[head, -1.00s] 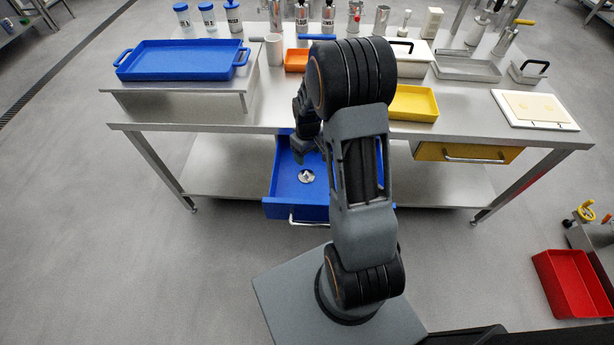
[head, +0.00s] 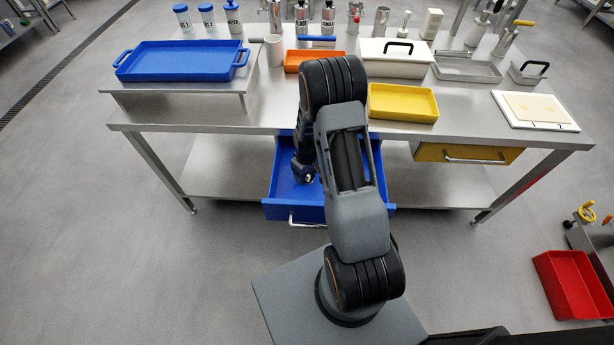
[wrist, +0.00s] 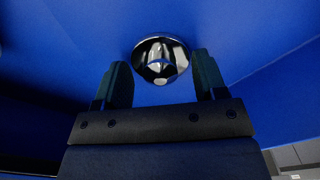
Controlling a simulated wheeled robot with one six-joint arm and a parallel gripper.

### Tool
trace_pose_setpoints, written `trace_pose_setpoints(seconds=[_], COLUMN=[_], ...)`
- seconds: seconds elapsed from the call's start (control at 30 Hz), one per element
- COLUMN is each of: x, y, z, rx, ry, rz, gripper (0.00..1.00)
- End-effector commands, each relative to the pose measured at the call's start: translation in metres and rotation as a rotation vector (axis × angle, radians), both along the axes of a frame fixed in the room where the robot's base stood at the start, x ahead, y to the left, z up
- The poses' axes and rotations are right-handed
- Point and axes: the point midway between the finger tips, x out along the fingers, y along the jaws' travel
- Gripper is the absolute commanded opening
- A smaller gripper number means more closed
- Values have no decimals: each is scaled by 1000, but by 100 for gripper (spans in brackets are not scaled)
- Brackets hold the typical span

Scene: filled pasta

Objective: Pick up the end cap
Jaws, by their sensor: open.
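The end cap (wrist: 161,60) is a shiny round metal piece lying on the floor of the open blue drawer (head: 290,209). In the wrist view it sits between and just beyond the two fingertips of my gripper (wrist: 159,68). The fingers are open, with blue drawer floor showing on both sides of the cap. In the head view my gripper (head: 304,176) reaches down into the drawer, and the cap is mostly hidden under it. I cannot tell whether a finger touches the cap.
The drawer walls stand close around my gripper. The steel table (head: 200,117) above carries a blue tray (head: 180,62), a yellow tray (head: 403,103) and an orange tray (head: 297,60). A yellow drawer (head: 470,153) is at the right, and a red bin (head: 570,285) stands on the floor.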

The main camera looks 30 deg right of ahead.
Motion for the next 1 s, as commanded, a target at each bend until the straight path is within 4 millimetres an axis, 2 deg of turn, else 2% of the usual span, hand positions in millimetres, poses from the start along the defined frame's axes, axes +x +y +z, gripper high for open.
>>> trace_pose_setpoints(seconds=[0.23,0.8,1.0], x=[0,0,0], y=[0,0,0], z=[-1,-1,-1], rx=[-1,0,0], ry=[-1,0,-1], rz=[0,0,0], gripper=[65,11,10])
